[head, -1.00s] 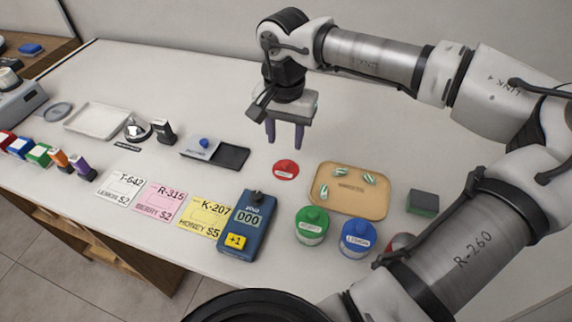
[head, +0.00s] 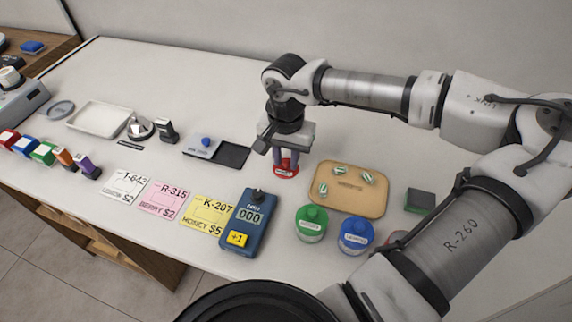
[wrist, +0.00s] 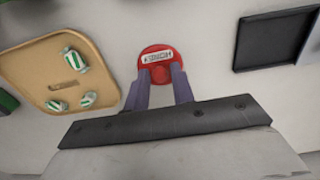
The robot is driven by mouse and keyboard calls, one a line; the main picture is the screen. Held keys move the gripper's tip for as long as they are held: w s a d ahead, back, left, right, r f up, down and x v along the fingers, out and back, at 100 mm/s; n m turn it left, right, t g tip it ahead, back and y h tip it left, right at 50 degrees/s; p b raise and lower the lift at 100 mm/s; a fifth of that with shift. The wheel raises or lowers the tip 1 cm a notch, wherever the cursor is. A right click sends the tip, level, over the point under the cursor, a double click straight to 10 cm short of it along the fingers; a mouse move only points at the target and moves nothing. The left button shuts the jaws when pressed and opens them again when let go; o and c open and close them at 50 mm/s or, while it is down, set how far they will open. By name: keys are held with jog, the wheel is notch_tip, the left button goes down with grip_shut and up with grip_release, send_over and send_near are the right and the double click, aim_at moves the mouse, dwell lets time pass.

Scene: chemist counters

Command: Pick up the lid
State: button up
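The round red lid (head: 286,173), with a labelled rim and a knob, lies flat on the white counter between the dark tray and the sweets board. It also shows in the wrist view (wrist: 158,52). My gripper (head: 286,162) is directly above it, pointing down. In the wrist view my gripper's two purple fingertips (wrist: 161,75) stand either side of the lid's knob, over the lid's near part. The fingers are apart with the knob between them. I cannot tell whether they touch it.
A tan board (head: 350,204) with wrapped sweets lies to the right. A green-lidded jar (head: 311,224) and a blue-lidded jar (head: 355,236) stand in front of it. The dark tray (head: 231,155) is to the left, a blue counter device (head: 249,222) nearer. The counter behind is clear.

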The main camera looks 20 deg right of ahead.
grip_shut()
